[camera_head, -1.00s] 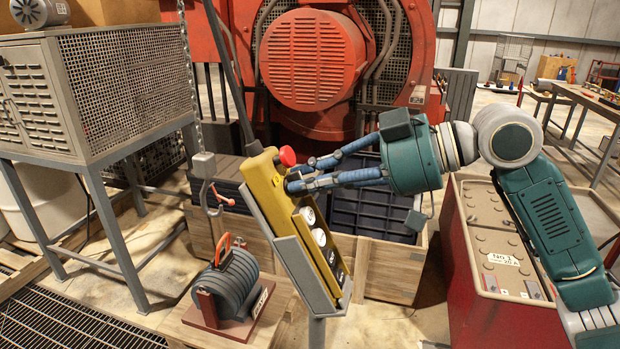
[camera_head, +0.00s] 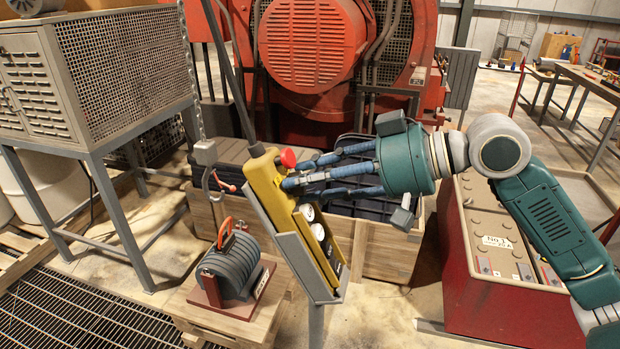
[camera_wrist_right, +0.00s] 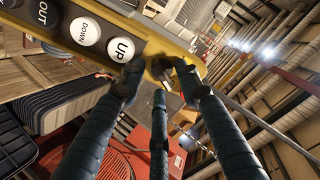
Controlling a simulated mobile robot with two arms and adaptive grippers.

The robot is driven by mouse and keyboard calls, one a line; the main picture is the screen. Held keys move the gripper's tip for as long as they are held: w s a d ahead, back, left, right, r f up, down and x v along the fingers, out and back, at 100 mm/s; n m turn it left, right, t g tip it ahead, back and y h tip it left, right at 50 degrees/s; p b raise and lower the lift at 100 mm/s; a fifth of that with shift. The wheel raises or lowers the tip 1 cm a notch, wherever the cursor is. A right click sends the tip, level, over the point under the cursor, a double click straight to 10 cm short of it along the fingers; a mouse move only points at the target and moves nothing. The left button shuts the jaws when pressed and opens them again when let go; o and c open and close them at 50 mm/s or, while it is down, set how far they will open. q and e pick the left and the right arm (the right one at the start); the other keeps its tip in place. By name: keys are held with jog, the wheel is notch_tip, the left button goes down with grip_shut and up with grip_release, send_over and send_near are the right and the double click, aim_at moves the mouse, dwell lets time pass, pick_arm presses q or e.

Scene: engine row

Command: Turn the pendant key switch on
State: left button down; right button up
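The yellow pendant (camera_head: 262,178) hangs tilted in a grey holder, with a red mushroom button (camera_head: 288,157) near its top and white round buttons lower down. In the right wrist view, its UP button (camera_wrist_right: 120,48) and DOWN button (camera_wrist_right: 85,30) are readable. A small switch (camera_wrist_right: 160,66), likely the key switch, shows among my fingertips there. My right gripper (camera_head: 292,176) is at the pendant's upper face, just below the red button. Its blue fingers are partly drawn in, with their tips apart around the switch; contact is unclear. My left gripper is out of view.
A grey mesh cabinet (camera_head: 120,75) stands at left, and a large red machine (camera_head: 313,45) behind. A wooden crate (camera_head: 385,250) is behind the pendant. A ribbed grey object (camera_head: 235,268) on a wooden base is at lower left. A red battery box (camera_head: 490,300) stands below my right arm.

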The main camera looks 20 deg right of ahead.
jog(key=shift+s+d+r, duration=0.2)
jog(key=shift+s+d, duration=0.05)
jog(key=shift+d, duration=0.2)
jog(key=v, duration=1.1)
jog(key=shift+w+f, duration=0.1)
